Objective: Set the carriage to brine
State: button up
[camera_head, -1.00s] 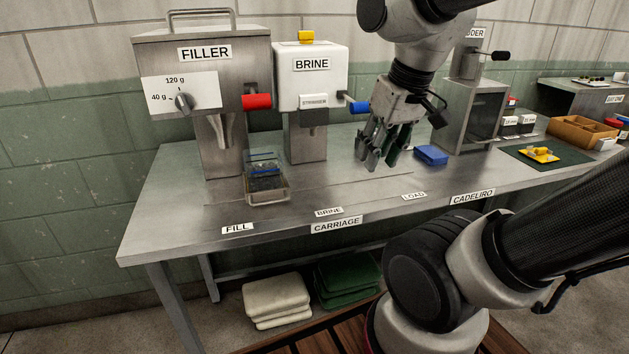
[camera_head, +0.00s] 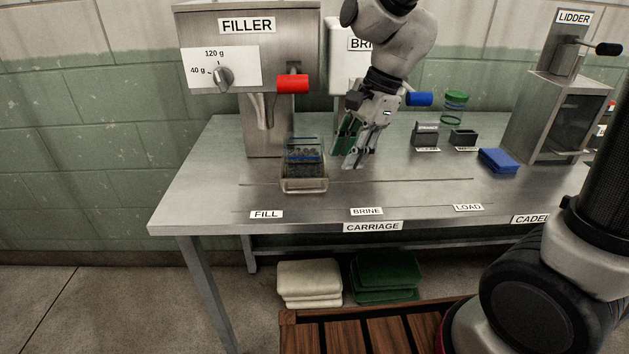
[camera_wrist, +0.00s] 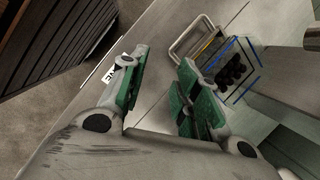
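The carriage (camera_head: 305,187), a small metal-framed tray, stands on the bench between the FILL label (camera_head: 266,214) and the BRINE label (camera_head: 366,211), nearer FILL. It holds a clear container (camera_head: 304,148) with blue lines and dark pieces inside. In the wrist view the carriage's metal loop (camera_wrist: 185,40) shows beside the dark pieces (camera_wrist: 231,72). My gripper (camera_head: 346,160) is just right of the carriage, pointing down, apart from it. In the wrist view its green-padded fingers (camera_wrist: 165,60) are spread with nothing between them. The brine dispenser is partly hidden behind my arm.
The filler (camera_head: 248,80) with its red handle (camera_head: 292,84) stands behind left. The blue handle (camera_head: 419,99) is right of my wrist. The bench front is clear.

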aim_at(309, 182)
jog(key=a+m, duration=0.1)
jog(key=w+a+f+m, duration=0.1)
jog(key=a+m, duration=0.3)
jog(key=shift+w+f+y, duration=0.3)
jog(key=shift+w, duration=0.1)
jog(key=shift+a+f+m, duration=0.2)
jog(key=shift+m, duration=0.2)
jog(key=x, duration=0.7)
jog(key=shift+a+f, duration=0.15)
jog(key=shift+f, duration=0.05)
grip_shut()
